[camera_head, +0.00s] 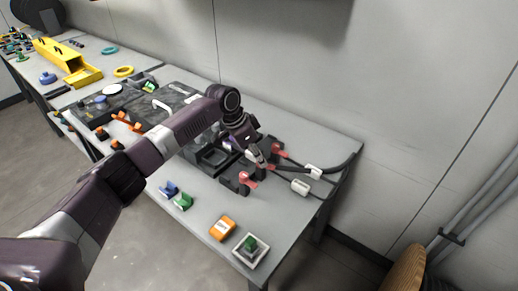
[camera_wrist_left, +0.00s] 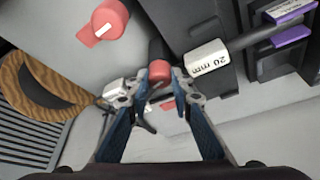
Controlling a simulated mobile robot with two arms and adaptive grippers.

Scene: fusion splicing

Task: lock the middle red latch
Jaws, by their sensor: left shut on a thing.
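A red latch (camera_wrist_left: 159,69) sits between the fingers of my left gripper (camera_wrist_left: 159,83) in the left wrist view. The gripper is shut on it, with a fingertip on each side. In the head view my left gripper (camera_head: 261,164) is low over the black splicing fixture, and its fingers hide most of the held latch. Another red latch (camera_wrist_left: 108,20) with a white mark is at the upper left in the wrist view. Red latches also show in the head view, one nearer (camera_head: 249,180) and one farther (camera_head: 277,147). My right gripper is out of view.
Black cables with white connectors (camera_head: 301,186) run right of the fixture. An orange block (camera_head: 222,228) and a green-topped item (camera_head: 250,245) stand toward the table's front. A wall is behind.

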